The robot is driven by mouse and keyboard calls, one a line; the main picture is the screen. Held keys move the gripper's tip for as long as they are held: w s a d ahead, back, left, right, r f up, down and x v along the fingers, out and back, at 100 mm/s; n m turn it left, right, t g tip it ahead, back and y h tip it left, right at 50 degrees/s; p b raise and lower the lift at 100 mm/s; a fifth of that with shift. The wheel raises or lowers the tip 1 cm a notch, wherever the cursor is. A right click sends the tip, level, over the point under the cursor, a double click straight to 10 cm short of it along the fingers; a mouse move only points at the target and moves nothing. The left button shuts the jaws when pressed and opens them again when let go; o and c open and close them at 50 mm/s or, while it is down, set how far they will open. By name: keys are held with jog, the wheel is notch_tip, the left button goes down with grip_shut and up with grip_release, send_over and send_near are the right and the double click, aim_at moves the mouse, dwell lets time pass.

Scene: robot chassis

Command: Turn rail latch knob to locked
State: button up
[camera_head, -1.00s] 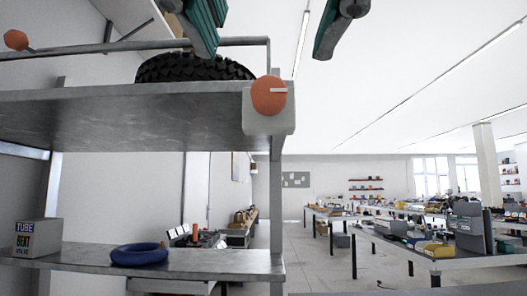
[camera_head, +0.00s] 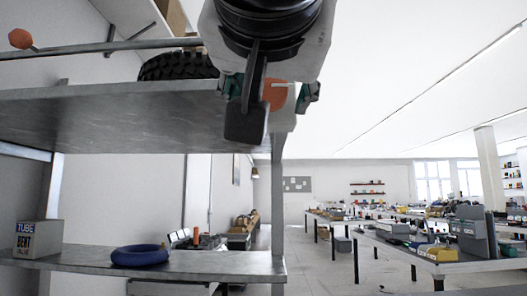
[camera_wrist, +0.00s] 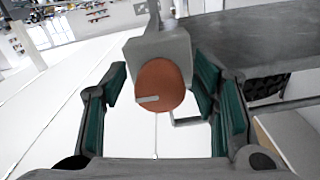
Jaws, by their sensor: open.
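The rail latch knob is an orange-red disc with a short pale bar mark, on a grey block (camera_wrist: 158,45) at the shelf's right front corner. In the wrist view the knob (camera_wrist: 164,78) sits between the two green-padded fingers, with clear gaps on both sides; the mark lies nearly level, pointing left. In the head view my gripper (camera_head: 268,92) is in front of the knob (camera_head: 277,97) and hides much of it. My gripper is open and empty. How deep the knob lies between the fingers is hard to tell.
The upper metal shelf (camera_head: 110,115) holds a black tyre (camera_head: 178,66) behind a rail (camera_head: 110,46). A second orange knob (camera_head: 20,38) is at far left. The lower shelf (camera_head: 210,264) holds a blue ring (camera_head: 140,255) and a box (camera_head: 38,239). Right of the block is open air.

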jog(key=shift+w, duration=0.1)
jog(key=c, duration=1.2)
jog(key=shift+o, duration=0.2)
jog(key=shift+n, duration=0.3)
jog(key=n+b, duration=0.1)
jog(key=n, duration=0.2)
jog(key=shift+n, duration=0.4)
jog(key=n, duration=0.4)
jog(key=shift+d+n, duration=0.15)
jog(key=shift+n, duration=0.15)
jog(key=n, duration=0.4)
jog(key=shift+r+p, duration=0.15)
jog(key=shift+p, duration=0.2)
jog(key=shift+n+p, duration=0.6)
jog(key=shift+n, duration=1.8)
